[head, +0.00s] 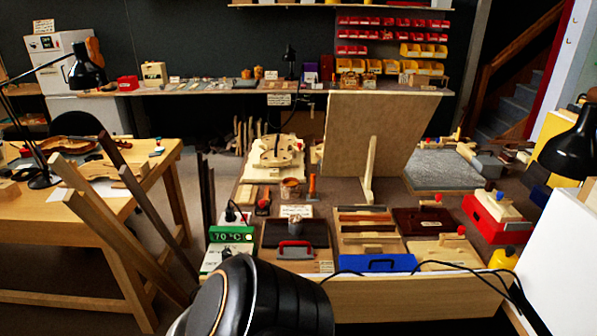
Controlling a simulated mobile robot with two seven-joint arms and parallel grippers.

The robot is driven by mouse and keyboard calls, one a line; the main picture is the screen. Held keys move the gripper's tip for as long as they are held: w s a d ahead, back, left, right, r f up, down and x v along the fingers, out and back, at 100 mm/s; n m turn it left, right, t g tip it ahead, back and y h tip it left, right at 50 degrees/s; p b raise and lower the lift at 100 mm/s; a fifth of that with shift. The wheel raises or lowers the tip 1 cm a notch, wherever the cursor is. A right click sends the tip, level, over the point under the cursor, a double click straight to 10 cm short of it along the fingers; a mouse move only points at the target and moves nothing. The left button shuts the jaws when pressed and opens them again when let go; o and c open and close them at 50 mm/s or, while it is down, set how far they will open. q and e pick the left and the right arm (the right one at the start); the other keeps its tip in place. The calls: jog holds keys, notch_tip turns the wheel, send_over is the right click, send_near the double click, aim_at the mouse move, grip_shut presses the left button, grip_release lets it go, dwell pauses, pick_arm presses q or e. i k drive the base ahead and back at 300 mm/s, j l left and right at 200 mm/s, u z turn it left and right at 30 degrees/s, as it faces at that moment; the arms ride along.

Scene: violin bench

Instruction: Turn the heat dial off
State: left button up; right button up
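A heater unit with a green display (232,234) reading about 70 °C stands at the near left corner of the main bench. Below the display is a pale panel (212,258) with a small dark round knob (227,252) on it, which looks like the heat dial. Its setting is too small to read. A black rounded part of my own body covers the area just below and right of the panel. Neither of my grippers shows in the head view.
Upright wooden boards (110,225) lean at the left. Black cables (450,264) cross the front edge.

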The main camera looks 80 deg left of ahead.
aim_at(226, 252)
jog(key=u, duration=3.05)
